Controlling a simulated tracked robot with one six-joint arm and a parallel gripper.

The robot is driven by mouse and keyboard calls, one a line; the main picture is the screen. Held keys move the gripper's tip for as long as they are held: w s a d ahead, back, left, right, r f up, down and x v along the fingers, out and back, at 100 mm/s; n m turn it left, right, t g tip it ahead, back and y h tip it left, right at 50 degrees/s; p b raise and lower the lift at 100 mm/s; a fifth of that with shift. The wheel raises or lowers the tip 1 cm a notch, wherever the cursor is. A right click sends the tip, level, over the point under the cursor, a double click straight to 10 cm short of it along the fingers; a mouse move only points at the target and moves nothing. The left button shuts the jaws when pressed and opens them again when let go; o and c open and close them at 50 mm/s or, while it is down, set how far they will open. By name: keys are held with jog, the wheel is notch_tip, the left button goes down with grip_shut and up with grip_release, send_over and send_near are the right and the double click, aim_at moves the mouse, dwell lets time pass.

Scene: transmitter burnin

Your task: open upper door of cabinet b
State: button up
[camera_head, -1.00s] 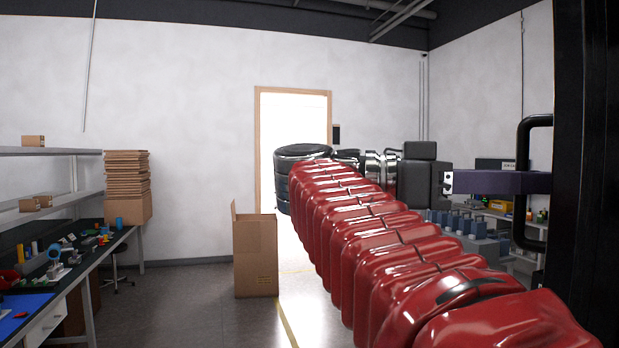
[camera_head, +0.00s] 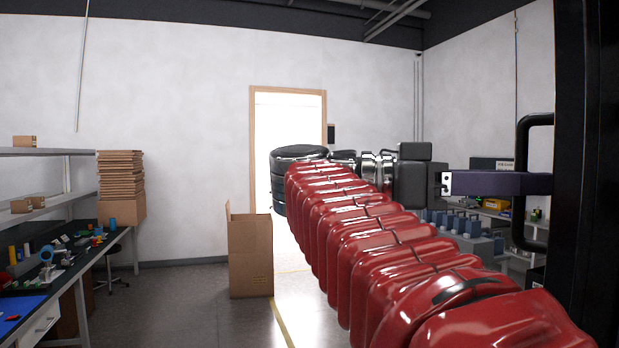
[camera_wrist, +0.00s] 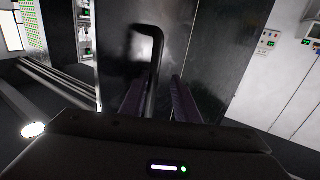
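A dark, glossy cabinet door (camera_wrist: 120,58) fills the middle of the wrist view. A black bar handle (camera_wrist: 153,62) stands out from it. In the head view the cabinet's dark edge (camera_head: 585,120) is at the far right, with the handle (camera_head: 533,128) on its left side. My gripper (camera_wrist: 160,80) has two purple fingers, which show spread apart on either side of the handle's upright bar. The bar looks nearer the left finger. In the head view a purple finger of my gripper (camera_head: 550,184) crosses in front of the handle. I cannot tell whether the door is ajar.
A tall open cardboard box (camera_head: 250,255) stands on the floor left of my red arm. A workbench (camera_head: 75,270) with tools is at the left. A bench with grey-blue devices (camera_head: 465,225) lies behind my gripper. Open floor lies between box and workbench.

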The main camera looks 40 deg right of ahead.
aim_at(519, 125)
jog(key=shift+r, duration=0.15)
jog(key=shift+s+a+r, duration=0.1)
jog(key=shift+r, duration=2.45)
jog(key=shift+s+a+r, duration=0.1)
jog(key=shift+r, duration=2.4)
jog(key=shift+n+t+y, duration=0.6)
jog(key=shift+t, duration=0.1)
jog(key=f, duration=0.3)
jog(key=w+f, duration=0.1)
jog(key=shift+d+f, duration=0.4)
